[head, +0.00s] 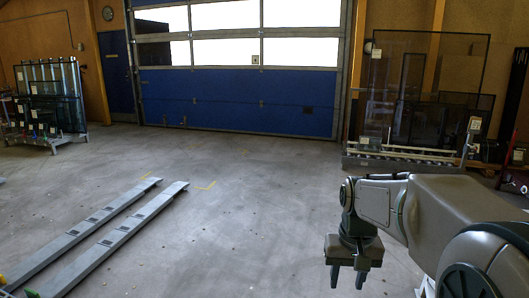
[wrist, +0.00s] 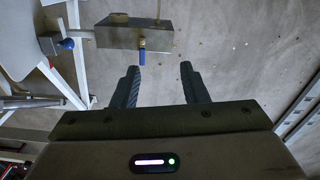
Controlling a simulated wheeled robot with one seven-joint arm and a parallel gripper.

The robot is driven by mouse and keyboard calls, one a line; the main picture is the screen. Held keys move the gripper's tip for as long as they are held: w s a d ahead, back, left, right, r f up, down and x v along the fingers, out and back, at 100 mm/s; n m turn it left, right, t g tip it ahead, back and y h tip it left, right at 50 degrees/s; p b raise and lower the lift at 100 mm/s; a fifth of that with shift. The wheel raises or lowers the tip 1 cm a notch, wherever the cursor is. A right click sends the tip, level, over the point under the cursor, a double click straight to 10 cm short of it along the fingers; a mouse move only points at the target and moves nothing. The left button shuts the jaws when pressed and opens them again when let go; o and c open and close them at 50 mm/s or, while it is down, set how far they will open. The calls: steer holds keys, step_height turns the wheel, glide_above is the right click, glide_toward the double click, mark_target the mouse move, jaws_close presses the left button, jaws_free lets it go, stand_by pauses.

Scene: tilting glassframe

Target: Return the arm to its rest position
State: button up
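My arm reaches in from the right edge of the head view, with its wrist bent down. My gripper (head: 347,279) hangs below it, fingers pointing at the concrete floor. Its two fingers stand apart with nothing between them. The wrist view also shows my gripper (wrist: 160,70) open and empty, with bare floor beyond the fingertips. A grey metal block (wrist: 135,33) with a blue-tipped pin (wrist: 142,50) appears just beyond the left finger in that view; I cannot tell its exact distance.
White frame bars (wrist: 75,45) stand at the left of the wrist view. Two long grey rails (head: 110,228) lie on the floor at left. Glass racks stand at far left (head: 48,95) and at right (head: 415,153). A blue door (head: 235,100) closes the back. The middle floor is clear.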

steer(key=s+a+n+t+p, duration=0.1)
steer(key=s+a+t, duration=0.1)
steer(key=s, duration=1.1)
steer(key=shift+s+a+t, duration=0.15)
steer(key=shift+a+t, duration=0.15)
steer(key=shift+a, duration=0.2)
